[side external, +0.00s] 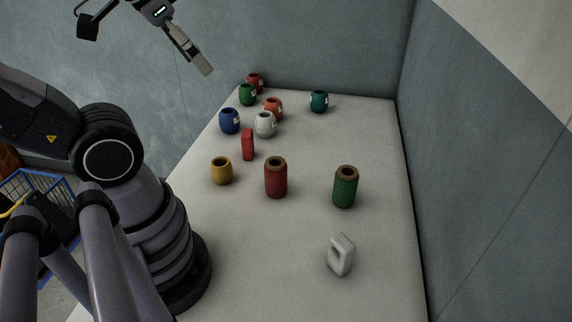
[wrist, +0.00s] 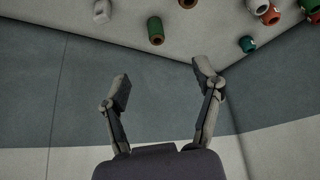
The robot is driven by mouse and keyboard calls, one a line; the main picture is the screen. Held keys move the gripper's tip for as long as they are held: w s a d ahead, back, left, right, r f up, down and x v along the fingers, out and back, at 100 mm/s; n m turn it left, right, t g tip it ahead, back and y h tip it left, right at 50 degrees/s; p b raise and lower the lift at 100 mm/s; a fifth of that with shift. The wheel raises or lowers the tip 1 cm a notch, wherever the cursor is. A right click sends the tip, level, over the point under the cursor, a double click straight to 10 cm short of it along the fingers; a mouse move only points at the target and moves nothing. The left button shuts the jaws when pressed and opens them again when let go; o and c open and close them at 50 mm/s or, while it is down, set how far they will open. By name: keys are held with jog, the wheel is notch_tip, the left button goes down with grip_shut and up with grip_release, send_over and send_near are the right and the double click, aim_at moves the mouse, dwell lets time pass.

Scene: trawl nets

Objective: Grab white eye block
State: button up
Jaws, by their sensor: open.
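The white eye block (side external: 341,256) stands on the near part of the pale table in the side view, a small white block with a hole through it. It also shows at the top left of the wrist view (wrist: 101,11). My gripper (side external: 200,65) is high at the upper left in the side view, well away from the block. In the wrist view my gripper (wrist: 162,82) has its two fingers spread apart with nothing between them.
A green cylinder (side external: 345,187) and a red cylinder (side external: 276,177) stand behind the block. A yellow pot (side external: 222,171), a red block (side external: 248,144) and several coloured pots, including a white one (side external: 265,124), stand farther back. The table around the block is clear.

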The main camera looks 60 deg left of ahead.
jog(key=n+g+h, duration=0.6)
jog(key=n+h, duration=1.2)
send_over(351, 253)
jog(key=a, duration=0.3)
notch_tip(351, 253, down, 28)
jog(key=shift+a+f, duration=0.1)
notch_tip(351, 253, down, 7)
jog(key=shift+r, duration=0.15)
jog(key=shift+d+f, duration=0.2)
jog(key=shift+d, duration=1.3)
